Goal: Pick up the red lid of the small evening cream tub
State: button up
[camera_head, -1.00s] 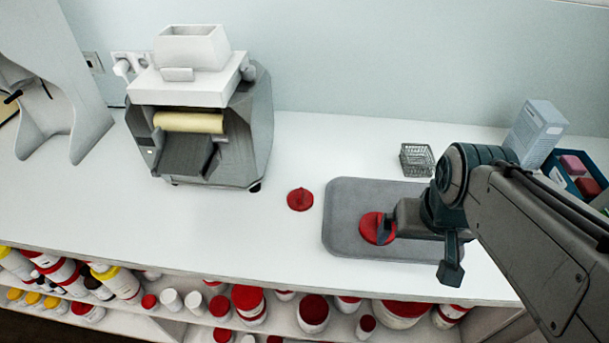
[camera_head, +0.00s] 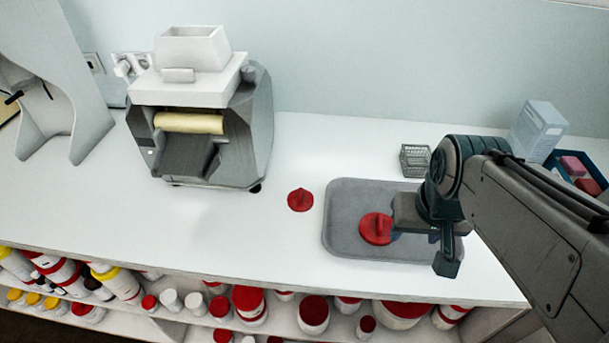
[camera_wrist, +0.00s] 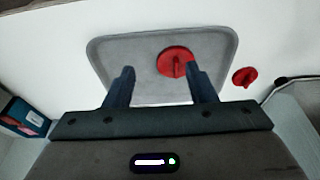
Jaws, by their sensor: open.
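One round red lid (camera_head: 376,229) with a raised grip bar shows over the grey tray; whether a tub is under it I cannot tell. A smaller-looking red lid (camera_head: 300,200) lies on the white counter, left of the tray. I cannot tell which belongs to the small evening cream tub. My gripper (camera_wrist: 160,75) is open and empty, over the tray. In the wrist view the tray's red lid (camera_wrist: 174,62) shows beyond the fingertips, nearer the right finger, which overlaps its edge. The counter lid (camera_wrist: 244,77) is outside the right finger.
The grey tray (camera_head: 343,215) lies on the counter, with a wire basket (camera_head: 416,160) behind it. A roller mill (camera_head: 205,120) stands to the left. A white carton (camera_head: 538,130) and a blue box (camera_head: 557,170) are at the right. Shelves below hold several tubs.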

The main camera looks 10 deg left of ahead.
jog(key=shift+g, duration=0.4)
jog(key=w+a, duration=0.2)
jog(key=w, duration=0.1)
jog(key=w+a+r, duration=0.1)
jog(key=w+a, duration=0.2)
jog(key=w+a+r, duration=0.1)
jog(key=w+a, duration=0.1)
jog(key=w, duration=0.1)
jog(key=shift+w+a, duration=0.2)
jog(key=shift+a, duration=0.15)
jog(key=shift+c, duration=1)
send_over(300, 193)
jog(key=shift+g, duration=0.4)
jog(key=f, duration=0.9)
jog(key=shift+s+d+f, duration=0.3)
jog(key=shift+s+f, duration=0.1)
jog(key=shift+w+a+f+p, duration=0.15)
jog(key=shift+f+p, duration=0.1)
jog(key=shift+f, duration=0.6)
jog(key=shift+w+a+f+p, duration=0.1)
jog(key=shift+f+p, duration=0.15)
jog(key=shift+f, duration=0.6)
jog(key=shift+w+a+f+p, duration=0.15)
jog(key=shift+f+p, duration=0.1)
jog(key=shift+f, duration=0.6)
jog(key=shift+d, duration=0.1)
grip_shut()
